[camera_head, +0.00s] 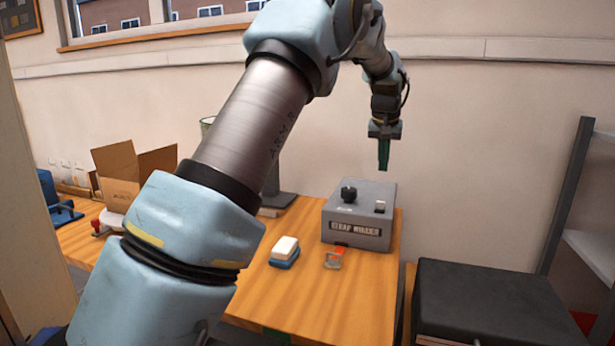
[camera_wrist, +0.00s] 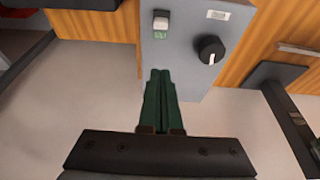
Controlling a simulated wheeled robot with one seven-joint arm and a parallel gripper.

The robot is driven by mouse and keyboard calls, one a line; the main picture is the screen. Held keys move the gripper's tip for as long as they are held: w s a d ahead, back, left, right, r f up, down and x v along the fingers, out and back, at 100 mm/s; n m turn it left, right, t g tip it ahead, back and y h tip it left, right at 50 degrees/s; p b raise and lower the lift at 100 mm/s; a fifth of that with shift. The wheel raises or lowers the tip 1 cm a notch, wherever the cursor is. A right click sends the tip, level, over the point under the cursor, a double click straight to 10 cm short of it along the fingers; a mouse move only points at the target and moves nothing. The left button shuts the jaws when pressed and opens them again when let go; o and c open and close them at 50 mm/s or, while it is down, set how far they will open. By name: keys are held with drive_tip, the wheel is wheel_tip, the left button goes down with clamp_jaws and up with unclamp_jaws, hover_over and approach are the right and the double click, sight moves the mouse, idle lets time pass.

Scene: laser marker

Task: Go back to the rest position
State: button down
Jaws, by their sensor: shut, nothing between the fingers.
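My gripper (camera_head: 384,168) is raised above the back right of the wooden table, with its green fingers pointing down. The fingers are together and empty; they also show in the wrist view (camera_wrist: 160,75). Below it stands a grey box (camera_head: 359,232) with a dark knob (camera_head: 348,193), a small pale switch (camera_head: 380,206) and a dark label plate on its front. In the wrist view the knob (camera_wrist: 211,50) and the white-and-green switch (camera_wrist: 161,24) lie just beyond the fingertips. I see a clear gap between fingers and box in the head view.
A blue-and-white block (camera_head: 285,250) and a small red-and-metal item (camera_head: 333,258) lie on the table (camera_head: 290,300) in front of the box. An open cardboard box (camera_head: 120,190) stands at the left. A black-topped unit (camera_head: 490,295) and a grey shelf frame (camera_head: 565,200) are at the right.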

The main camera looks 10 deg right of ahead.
drive_tip(key=s+a+f+n, duration=0.1)
drive_tip(key=s+a+f, duration=0.15)
drive_tip(key=a, duration=0.95)
drive_tip(key=s+a+f+n, duration=0.2)
drive_tip(key=a+f, duration=0.1)
drive_tip(key=a, duration=0.8)
drive_tip(key=s+a+f+g, duration=0.1)
drive_tip(key=s+a+f, duration=0.2)
drive_tip(key=s+a, duration=0.6)
drive_tip(key=s+a+f+n+y, duration=0.1)
drive_tip(key=s+a+f, duration=0.2)
drive_tip(key=s+a, duration=0.6)
drive_tip(key=shift+s+f+n+g+y, duration=0.3)
drive_tip(key=shift+s+f+g, duration=0.1)
drive_tip(key=shift+s, duration=0.1)
